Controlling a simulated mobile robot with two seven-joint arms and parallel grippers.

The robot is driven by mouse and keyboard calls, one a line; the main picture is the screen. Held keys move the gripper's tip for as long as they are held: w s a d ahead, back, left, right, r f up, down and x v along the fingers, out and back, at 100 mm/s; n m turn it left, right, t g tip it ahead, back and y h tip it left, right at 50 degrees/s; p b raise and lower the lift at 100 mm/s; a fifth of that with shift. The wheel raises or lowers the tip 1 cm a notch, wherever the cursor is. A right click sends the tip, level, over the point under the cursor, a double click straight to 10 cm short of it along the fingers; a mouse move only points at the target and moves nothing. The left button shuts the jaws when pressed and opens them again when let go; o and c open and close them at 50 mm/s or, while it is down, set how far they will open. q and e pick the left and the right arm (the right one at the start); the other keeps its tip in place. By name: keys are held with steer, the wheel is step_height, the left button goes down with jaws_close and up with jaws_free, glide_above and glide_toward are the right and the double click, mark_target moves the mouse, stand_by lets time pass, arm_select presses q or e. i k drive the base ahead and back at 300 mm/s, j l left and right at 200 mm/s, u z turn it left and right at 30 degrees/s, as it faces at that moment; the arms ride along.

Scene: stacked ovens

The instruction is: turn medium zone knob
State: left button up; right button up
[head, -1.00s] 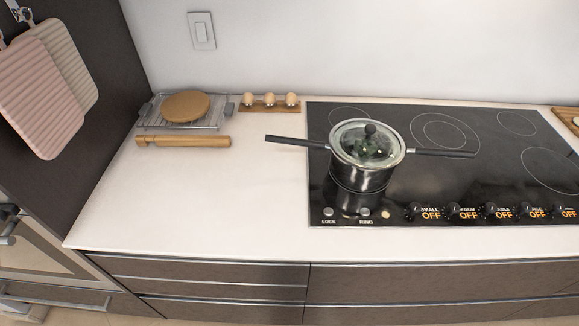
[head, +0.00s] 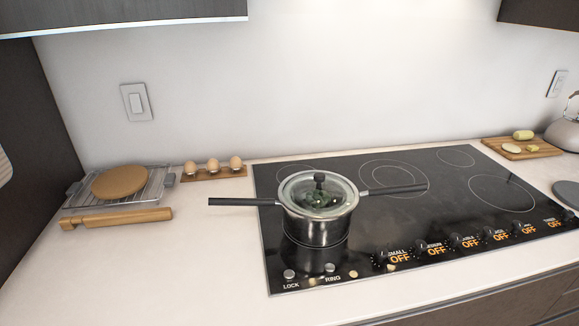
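The medium zone knob (head: 421,245) is on the front strip of the black cooktop (head: 400,217), just right of the small zone knob (head: 381,257). Its label reads OFF in orange, as do the labels of the other knobs. A steel pot (head: 318,227) with a glass lid and two long black handles stands on the front left of the cooktop, left of the knobs. Green food shows through the lid. Neither of my grippers is in the head view.
A cutting board with food (head: 533,150) and a kettle (head: 566,133) stand at the right. The front left counter is clear.

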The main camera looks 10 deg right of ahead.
mark_target(421, 245)
steer(key=z, duration=1.4)
